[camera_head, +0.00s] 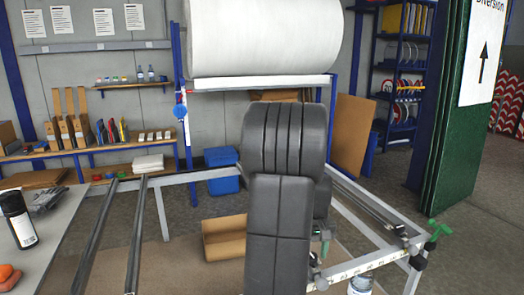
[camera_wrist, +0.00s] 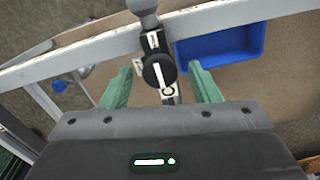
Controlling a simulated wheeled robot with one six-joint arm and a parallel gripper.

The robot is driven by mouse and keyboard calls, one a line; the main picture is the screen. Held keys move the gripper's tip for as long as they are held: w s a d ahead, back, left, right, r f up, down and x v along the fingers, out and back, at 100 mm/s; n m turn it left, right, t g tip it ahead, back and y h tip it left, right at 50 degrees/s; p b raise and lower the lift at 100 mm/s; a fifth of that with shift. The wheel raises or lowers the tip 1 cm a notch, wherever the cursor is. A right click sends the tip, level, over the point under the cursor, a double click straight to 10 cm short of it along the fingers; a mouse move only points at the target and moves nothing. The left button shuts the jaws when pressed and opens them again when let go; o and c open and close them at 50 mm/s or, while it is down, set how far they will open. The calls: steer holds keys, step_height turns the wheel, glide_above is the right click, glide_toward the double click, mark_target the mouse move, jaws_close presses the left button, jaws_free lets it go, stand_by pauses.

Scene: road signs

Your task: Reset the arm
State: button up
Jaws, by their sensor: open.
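My gripper (camera_wrist: 160,69) shows in the wrist view with its two green fingers spread apart and nothing held between them. A black round knob with a white bar (camera_wrist: 158,70), part of a clamp on a metal rail, appears in the gap between the fingers. I cannot tell how far it is from the fingertips. In the head view my dark grey arm stands upright in the middle and hides most of what is behind it, with my gripper largely hidden.
A metal frame (camera_head: 372,262) with rails surrounds my arm. A green-handled clamp (camera_head: 438,231) sits at its right corner. A large white roll (camera_head: 262,38) hangs behind. A grey table (camera_head: 60,228) with a black can (camera_head: 18,218) is at left.

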steer(key=m, duration=0.4)
steer(key=shift+m, duration=1.4)
steer(key=shift+r, duration=0.1)
